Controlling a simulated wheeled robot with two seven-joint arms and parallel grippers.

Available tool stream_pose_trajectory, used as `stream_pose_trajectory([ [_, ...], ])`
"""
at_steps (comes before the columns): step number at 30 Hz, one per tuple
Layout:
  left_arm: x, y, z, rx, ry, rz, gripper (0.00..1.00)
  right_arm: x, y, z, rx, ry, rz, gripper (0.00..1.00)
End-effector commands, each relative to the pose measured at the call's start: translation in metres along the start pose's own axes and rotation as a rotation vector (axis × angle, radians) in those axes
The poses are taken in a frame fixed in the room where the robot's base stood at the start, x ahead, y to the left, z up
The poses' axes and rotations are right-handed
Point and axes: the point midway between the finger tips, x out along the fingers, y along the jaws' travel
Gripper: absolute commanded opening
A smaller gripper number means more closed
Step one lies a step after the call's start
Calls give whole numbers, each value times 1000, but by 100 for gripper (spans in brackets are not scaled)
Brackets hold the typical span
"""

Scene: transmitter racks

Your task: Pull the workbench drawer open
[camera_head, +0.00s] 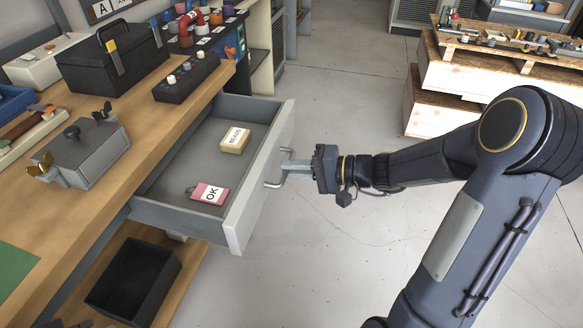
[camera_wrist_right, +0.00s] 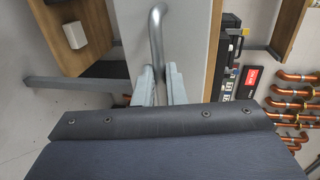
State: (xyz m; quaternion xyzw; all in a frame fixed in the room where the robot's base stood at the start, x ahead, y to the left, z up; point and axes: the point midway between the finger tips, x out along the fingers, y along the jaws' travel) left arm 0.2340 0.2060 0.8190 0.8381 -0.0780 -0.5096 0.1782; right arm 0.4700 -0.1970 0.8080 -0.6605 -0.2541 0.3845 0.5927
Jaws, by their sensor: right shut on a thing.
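The grey workbench drawer (camera_head: 247,205) stands well out from the wooden workbench (camera_head: 75,222), and its inside shows. A small cream box (camera_head: 235,139) and a pink and white tag reading OK (camera_head: 209,193) lie in it. The metal bar handle (camera_head: 277,177) is on the drawer front. My right gripper (camera_head: 290,165) is at the handle with its fingers shut on it. In the right wrist view the handle (camera_wrist_right: 156,32) runs down between the two pale fingers (camera_wrist_right: 162,85). My left gripper is not in view.
On the bench are a black toolbox (camera_head: 112,60), a grey metal box (camera_head: 88,153) and a dark block with knobs (camera_head: 187,79). A black bin (camera_head: 133,281) sits on the shelf below. Wooden crates (camera_head: 455,75) stand at the upper right. Floor in front of the drawer is clear.

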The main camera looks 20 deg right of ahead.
Motion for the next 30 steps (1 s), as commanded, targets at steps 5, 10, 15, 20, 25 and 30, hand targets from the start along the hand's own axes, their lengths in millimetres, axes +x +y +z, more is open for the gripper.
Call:
stream_pose_trajectory([
  [5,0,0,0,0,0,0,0,0,1,0,0,-1,1,22],
  [10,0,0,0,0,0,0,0,0,0,0,0,-1,0,32],
  [15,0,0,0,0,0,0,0,0,0,0,-1,0,0,32],
  [20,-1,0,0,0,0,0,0,-13,0,-1,-1,3,-1,32],
  [25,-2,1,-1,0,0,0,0,-44,0,-1,-1,6,0,32],
  [30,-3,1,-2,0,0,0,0,-68,0,-1,-1,3,0,32],
])
